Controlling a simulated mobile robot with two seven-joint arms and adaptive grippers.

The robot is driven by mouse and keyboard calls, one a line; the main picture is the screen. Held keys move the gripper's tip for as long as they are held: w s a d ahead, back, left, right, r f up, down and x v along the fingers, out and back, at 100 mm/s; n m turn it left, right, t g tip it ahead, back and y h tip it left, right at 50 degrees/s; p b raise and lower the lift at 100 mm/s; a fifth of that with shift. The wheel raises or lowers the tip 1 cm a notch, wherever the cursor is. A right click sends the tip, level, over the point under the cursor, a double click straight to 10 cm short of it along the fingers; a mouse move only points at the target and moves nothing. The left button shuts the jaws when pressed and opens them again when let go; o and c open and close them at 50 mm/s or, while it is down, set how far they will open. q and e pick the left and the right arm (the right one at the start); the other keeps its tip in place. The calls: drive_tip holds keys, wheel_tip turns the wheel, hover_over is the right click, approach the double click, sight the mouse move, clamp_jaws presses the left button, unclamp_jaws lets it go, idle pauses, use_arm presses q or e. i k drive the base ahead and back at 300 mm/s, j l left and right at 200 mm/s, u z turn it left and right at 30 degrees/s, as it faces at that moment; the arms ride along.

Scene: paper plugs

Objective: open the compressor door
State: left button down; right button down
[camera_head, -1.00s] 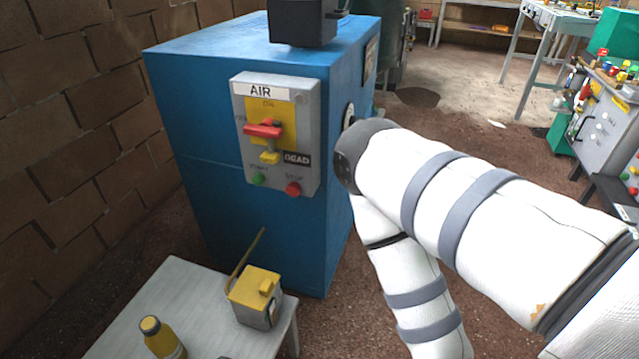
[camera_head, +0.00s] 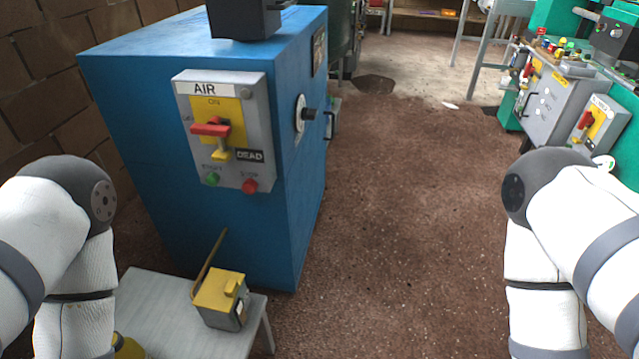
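The blue compressor cabinet (camera_head: 140,130) stands left of centre. A grey control box (camera_head: 227,130) labelled AIR, with a red lever and green and red buttons, is on its front face. On its right side face is a round pale plate with a dark knob (camera_head: 305,114). A dark handle (camera_head: 329,124) shows just beyond it. No open gap shows in the cabinet. White links of my two arms show at the left and right edges, apart from the cabinet. Neither gripper is in the picture.
A low grey table (camera_head: 160,311) in front holds a yellow-topped box (camera_head: 221,297) and a partly hidden yellow object (camera_head: 127,347). Brown floor (camera_head: 410,220) to the right of the cabinet is clear. Grey and green machines (camera_head: 562,105) stand at right. A brick wall is at left.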

sight(305, 178)
drive_tip(key=i+l, duration=0.45)
drive_tip(key=i+l+u, duration=0.1)
drive_tip(key=i+l, duration=0.3)
drive_tip(key=l, duration=0.25)
drive_tip(key=i+l, duration=0.6)
drive_tip(key=i, duration=0.3)
drive_tip(key=i+l+u, duration=0.1)
drive_tip(key=i, duration=0.35)
drive_tip(key=i+l, duration=0.2)
drive_tip(key=i, duration=0.2)
